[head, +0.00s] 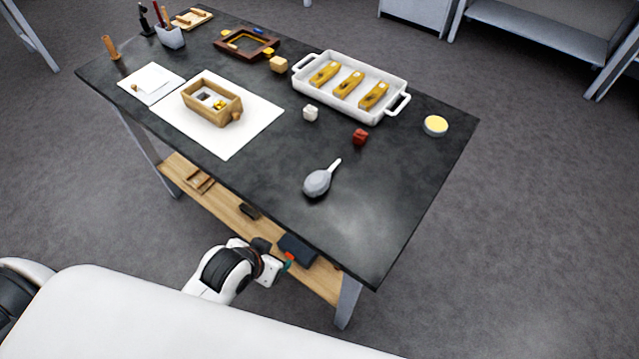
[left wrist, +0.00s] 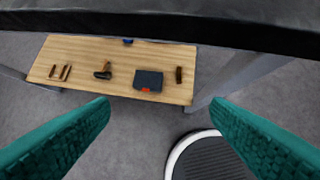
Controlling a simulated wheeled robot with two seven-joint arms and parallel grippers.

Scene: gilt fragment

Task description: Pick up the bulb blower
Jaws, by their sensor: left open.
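The bulb blower (head: 318,182) is grey with a pale nozzle. It lies on the dark tabletop (head: 270,165) near the front edge, nozzle pointing up and right in the head view. My left gripper (head: 287,262) is in front of the table, below the top and left of the blower in the head view. In the left wrist view its two green fingers (left wrist: 160,115) are wide apart with nothing between them. The blower does not show in the left wrist view. My right gripper is in neither view.
The table's front edge (left wrist: 160,30) crosses the top of the wrist view. The wooden lower shelf (left wrist: 75,70) holds a dark box (left wrist: 148,80) and small tools. The right front tabletop is clear.

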